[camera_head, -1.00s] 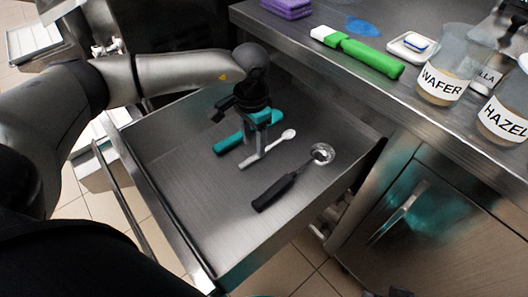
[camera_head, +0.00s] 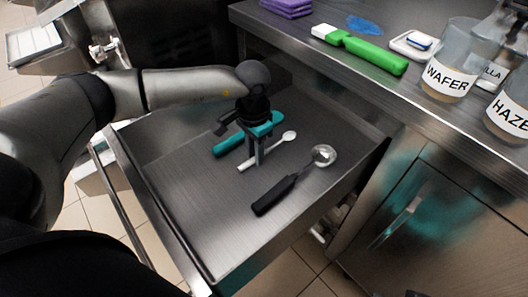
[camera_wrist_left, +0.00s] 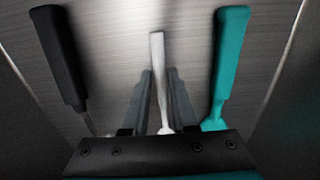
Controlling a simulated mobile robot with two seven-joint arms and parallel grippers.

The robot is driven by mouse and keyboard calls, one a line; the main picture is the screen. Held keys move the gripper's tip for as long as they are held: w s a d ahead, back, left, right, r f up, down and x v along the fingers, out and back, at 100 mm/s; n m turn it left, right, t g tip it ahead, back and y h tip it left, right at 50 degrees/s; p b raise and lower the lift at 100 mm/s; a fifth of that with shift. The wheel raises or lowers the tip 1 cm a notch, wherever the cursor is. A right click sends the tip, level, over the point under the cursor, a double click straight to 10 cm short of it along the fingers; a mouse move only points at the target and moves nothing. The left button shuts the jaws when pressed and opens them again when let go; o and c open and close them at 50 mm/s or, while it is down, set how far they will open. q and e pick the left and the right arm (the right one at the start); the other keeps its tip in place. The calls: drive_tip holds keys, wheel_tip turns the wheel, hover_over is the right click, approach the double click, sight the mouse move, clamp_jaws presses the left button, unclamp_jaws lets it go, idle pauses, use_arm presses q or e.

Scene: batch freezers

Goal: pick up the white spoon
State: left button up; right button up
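The white spoon (camera_head: 288,137) lies in the open metal drawer, its bowl toward the right and its handle crossing under my left gripper. My left gripper (camera_head: 257,160) points down over the spoon's handle. In the left wrist view, the pale handle (camera_wrist_left: 157,75) runs up the middle, with a grey finger on each side and gaps between; the left gripper (camera_wrist_left: 161,105) looks open. Whether the fingertips touch the drawer floor is unclear. My right gripper is out of view.
A teal-handled tool (camera_head: 230,144) lies just behind the spoon and a black-handled scoop (camera_head: 275,193) in front. The drawer (camera_head: 190,210) has bare floor around them. On the counter are a green-handled tool (camera_head: 374,55) and a WAFER container (camera_head: 447,72).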

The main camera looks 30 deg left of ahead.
use_arm(q)
clamp_jaws()
idle(0.4)
